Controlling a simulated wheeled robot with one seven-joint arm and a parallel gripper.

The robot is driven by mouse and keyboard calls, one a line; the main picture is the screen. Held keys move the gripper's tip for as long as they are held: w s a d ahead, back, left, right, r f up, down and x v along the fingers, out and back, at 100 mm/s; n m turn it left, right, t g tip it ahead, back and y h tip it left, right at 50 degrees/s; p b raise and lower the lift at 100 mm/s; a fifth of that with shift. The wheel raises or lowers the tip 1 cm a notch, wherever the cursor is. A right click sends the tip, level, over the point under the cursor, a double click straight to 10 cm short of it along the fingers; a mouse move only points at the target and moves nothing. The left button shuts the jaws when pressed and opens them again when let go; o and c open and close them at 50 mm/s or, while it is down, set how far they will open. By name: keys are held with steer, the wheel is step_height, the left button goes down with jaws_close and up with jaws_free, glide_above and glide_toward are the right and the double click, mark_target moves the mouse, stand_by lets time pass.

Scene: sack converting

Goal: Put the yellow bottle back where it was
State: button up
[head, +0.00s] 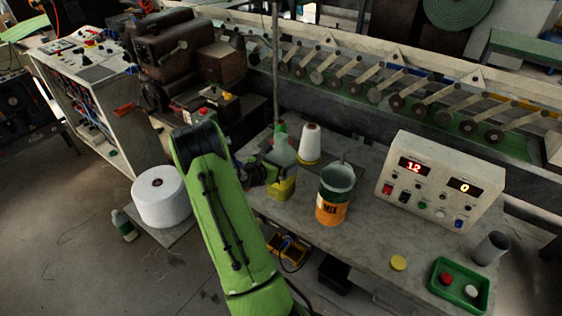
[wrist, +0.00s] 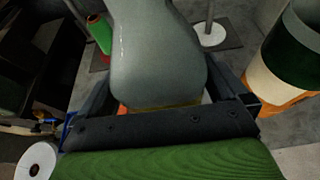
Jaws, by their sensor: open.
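The yellow bottle (head: 283,188) stands upright on the grey bench, with a yellow lower part and a pale grey upper part. My gripper (head: 268,174) is at its left side, at about the height where the yellow begins. In the wrist view the bottle's grey body (wrist: 158,60) fills the space between the two open fingers of my gripper (wrist: 168,100). A thin yellow band shows low between them. The gripper hides the bottle's lower part there, and I cannot tell whether either finger touches it.
An orange-banded MIX can (head: 334,205) stands close to the right of the bottle. A white cone (head: 310,143) stands behind it. A control box (head: 440,182), green tray (head: 461,286) and grey cup (head: 491,249) are farther right. A large white spool (head: 160,198) is left.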

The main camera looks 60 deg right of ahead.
steer(key=v, duration=1)
steer(key=shift+a, duration=0.2)
steer(key=w+a+r+m+t+y, duration=0.1)
steer(key=a+r+m+t+y, duration=0.2)
steer(key=a, duration=0.4)
steer(key=a+r+m+y, duration=0.2)
steer(key=a+r+m, duration=0.2)
steer(key=a+m, duration=0.15)
steer(key=w+a+r+m+t+y, duration=0.1)
steer(key=a+r+m+t+y, duration=0.2)
steer(key=a, duration=0.5)
steer(key=s+a+r+m+y, duration=0.2)
steer(key=s+a, duration=0.2)
steer(key=a, duration=0.4)
steer(key=s+a+r+m+t+y, duration=0.1)
steer(key=s+a+r+m+y, duration=0.1)
steer(key=s+a, duration=0.3)
steer(key=a+r+y, duration=0.1)
steer(key=a, duration=0.2)
steer(key=shift+s+a+m+t, duration=0.15)
steer(key=shift+s+m+t, duration=0.15)
steer(key=shift+s+m, duration=0.05)
steer(key=shift+r, duration=0.2)
